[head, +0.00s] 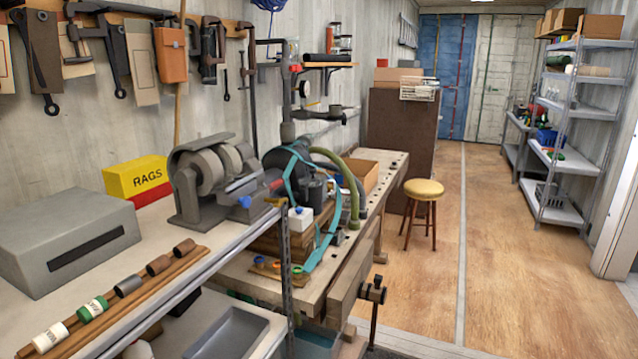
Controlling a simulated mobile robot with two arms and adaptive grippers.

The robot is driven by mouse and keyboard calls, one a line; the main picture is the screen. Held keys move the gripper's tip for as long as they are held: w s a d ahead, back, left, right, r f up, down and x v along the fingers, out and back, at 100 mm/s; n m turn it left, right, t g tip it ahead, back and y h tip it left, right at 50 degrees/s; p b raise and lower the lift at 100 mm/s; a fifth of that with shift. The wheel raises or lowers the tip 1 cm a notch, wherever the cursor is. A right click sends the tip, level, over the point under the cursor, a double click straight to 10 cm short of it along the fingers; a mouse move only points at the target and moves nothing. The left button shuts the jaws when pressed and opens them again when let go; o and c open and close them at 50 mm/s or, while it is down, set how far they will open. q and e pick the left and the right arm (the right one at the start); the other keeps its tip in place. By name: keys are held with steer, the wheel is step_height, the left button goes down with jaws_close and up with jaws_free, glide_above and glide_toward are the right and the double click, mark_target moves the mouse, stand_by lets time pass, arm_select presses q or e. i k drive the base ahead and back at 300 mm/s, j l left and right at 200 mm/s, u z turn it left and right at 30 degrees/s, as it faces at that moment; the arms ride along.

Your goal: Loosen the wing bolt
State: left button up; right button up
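I cannot make out a wing bolt for certain in the head view; anything that small is too fine to tell at this distance. A dark metal fitting with a round knob (373,292) sticks out from the front end of the wooden workbench (345,290). A grey machine with round drums (212,178) stands on the nearer bench, with small blue and red parts at its right side. Neither of my grippers is in view.
The nearer bench (170,262) holds a grey box (62,240), a yellow RAGS box (138,180) and a wooden rack of small cylinders. A stool (424,191) stands beyond the workbench. Metal shelves (575,135) line the right. The wooden floor (500,270) between is clear.

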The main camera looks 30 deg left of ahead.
mark_target(277, 202)
steer(key=i, duration=2.35)
steer(key=i+u, duration=0.2)
steer(key=u, duration=0.2)
steer(key=i+l+u, duration=0.1)
steer(key=u, duration=0.3)
steer(key=i+l+u, duration=0.15)
steer(key=u, duration=0.25)
steer(key=i+l+u, duration=0.25)
steer(key=u, duration=0.15)
